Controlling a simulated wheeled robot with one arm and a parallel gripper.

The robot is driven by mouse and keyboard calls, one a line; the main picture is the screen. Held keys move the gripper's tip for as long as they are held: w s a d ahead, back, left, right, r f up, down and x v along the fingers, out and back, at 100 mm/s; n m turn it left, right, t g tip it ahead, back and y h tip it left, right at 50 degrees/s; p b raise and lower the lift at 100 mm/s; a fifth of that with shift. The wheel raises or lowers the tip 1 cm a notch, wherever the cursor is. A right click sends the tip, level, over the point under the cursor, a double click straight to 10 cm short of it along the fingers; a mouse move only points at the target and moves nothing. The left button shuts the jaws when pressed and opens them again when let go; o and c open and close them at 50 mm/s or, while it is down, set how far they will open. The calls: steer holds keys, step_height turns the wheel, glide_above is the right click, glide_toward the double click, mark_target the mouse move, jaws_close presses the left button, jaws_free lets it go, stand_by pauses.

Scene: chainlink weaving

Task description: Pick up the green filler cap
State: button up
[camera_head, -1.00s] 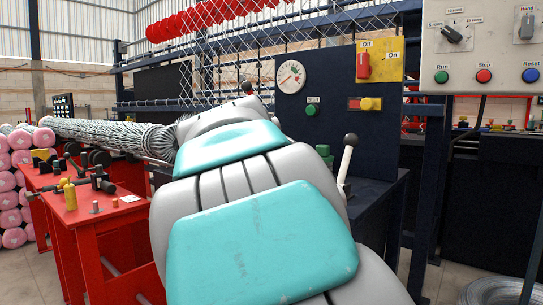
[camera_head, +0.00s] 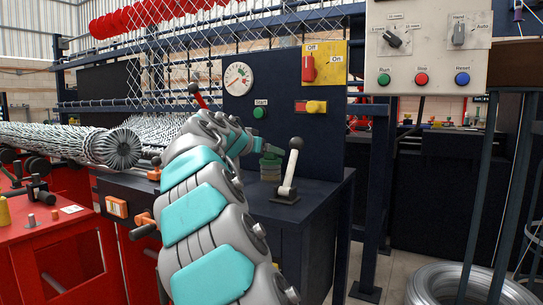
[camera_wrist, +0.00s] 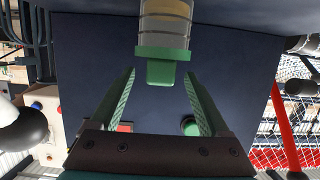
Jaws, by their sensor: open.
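The green filler cap (camera_wrist: 161,66) sits on a clear ribbed reservoir (camera_wrist: 165,22) holding yellowish fluid. In the wrist view, the cap's narrow end points toward my gripper (camera_wrist: 159,76). My gripper is open, with one green-padded finger on each side of the cap's narrow end near the fingertips. A gap shows on both sides, and neither finger visibly touches it. In the head view, the cap (camera_head: 271,158) stands on the dark machine table beside the lever, and my gripper (camera_head: 259,146) reaches it from the upper left, partly hidden by my arm.
A black-knobbed lever (camera_head: 290,172) stands close to the right of the cap. A dark control panel (camera_head: 290,120) with a gauge rises behind. A wire roll (camera_head: 117,148) lies left, and a red table (camera_head: 50,240) stands at lower left.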

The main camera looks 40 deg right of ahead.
steer(key=x, duration=0.3)
steer(key=p+x, duration=0.1)
steer(key=shift+w+d+r, duration=0.2)
steer(key=shift+d+r, duration=0.1)
steer(key=shift+d, duration=0.05)
steer(key=shift+w+d+f, duration=0.15)
steer(key=shift+d+f, duration=0.05)
steer(key=shift+d, duration=0.1)
steer(key=shift+c, duration=0.3)
jaws_close()
